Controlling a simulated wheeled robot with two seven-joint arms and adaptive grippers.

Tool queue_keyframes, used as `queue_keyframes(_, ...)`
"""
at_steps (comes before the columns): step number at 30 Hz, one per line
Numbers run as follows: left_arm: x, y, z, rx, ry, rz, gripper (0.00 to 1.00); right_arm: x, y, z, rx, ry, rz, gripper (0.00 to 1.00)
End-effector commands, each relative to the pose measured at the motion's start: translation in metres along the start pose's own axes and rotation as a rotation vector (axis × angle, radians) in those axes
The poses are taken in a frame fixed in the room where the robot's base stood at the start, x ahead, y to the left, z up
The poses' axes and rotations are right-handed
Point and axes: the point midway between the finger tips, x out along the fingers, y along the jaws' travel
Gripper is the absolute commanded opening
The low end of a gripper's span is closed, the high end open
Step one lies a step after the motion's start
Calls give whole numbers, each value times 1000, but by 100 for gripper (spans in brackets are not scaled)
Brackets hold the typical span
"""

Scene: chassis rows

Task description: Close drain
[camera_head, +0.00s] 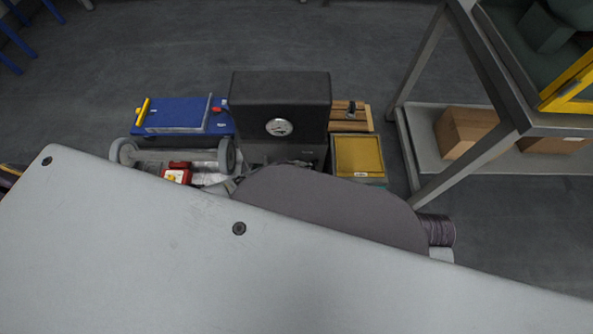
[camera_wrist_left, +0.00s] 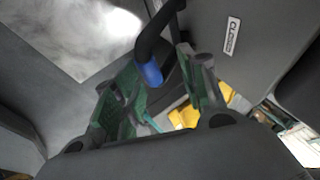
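In the left wrist view, a black curved handle with a blue end (camera_wrist_left: 151,73) comes down from the top, and its blue end shows between the fingers of my left gripper (camera_wrist_left: 158,62). The green-lined fingers stand apart, with gaps beside the handle, so the gripper looks open. I take this handle to be the drain lever. A white label (camera_wrist_left: 233,35) that seems to read "CLOSED" is on the dark grey panel (camera_wrist_left: 205,22) to its right. In the head view, large grey parts cover the front, and I cannot make out the left fingers or the handle. My right gripper is not in view.
In the head view, a black box with a gauge (camera_head: 280,95) stands in the middle. A blue case (camera_head: 180,114) is left of it, and a yellow-topped box (camera_head: 358,156) is right of it. A metal-framed stand (camera_head: 425,140) with cardboard boxes is at the right. Grey floor lies behind.

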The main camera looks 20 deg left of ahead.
Motion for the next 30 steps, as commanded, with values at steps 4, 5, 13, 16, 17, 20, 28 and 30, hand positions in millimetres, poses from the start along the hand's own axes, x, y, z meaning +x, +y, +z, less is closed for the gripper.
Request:
queue_keyframes(4, -7, 0, 0, 1, 1, 0, 42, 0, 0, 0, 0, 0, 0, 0)
queue_keyframes(5, -9, 1, 1, 1, 0, 0, 42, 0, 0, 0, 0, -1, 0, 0)
queue_keyframes(13, -22, 0, 1, 2, -2, -1, 42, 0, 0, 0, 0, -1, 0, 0)
queue_keyframes(16, -28, 0, 0, 1, 0, -1, 42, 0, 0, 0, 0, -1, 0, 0)
queue_keyframes(17, -29, 0, 0, 1, 0, -1, 42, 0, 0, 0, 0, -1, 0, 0)
queue_keyframes(20, -35, 0, 1, 1, -1, -1, 42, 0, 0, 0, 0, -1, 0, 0)
queue_keyframes(28, -51, 0, 0, 2, -1, -1, 42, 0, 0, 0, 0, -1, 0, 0)
queue_keyframes(30, -56, 0, 0, 1, 0, -1, 42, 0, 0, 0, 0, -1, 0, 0)
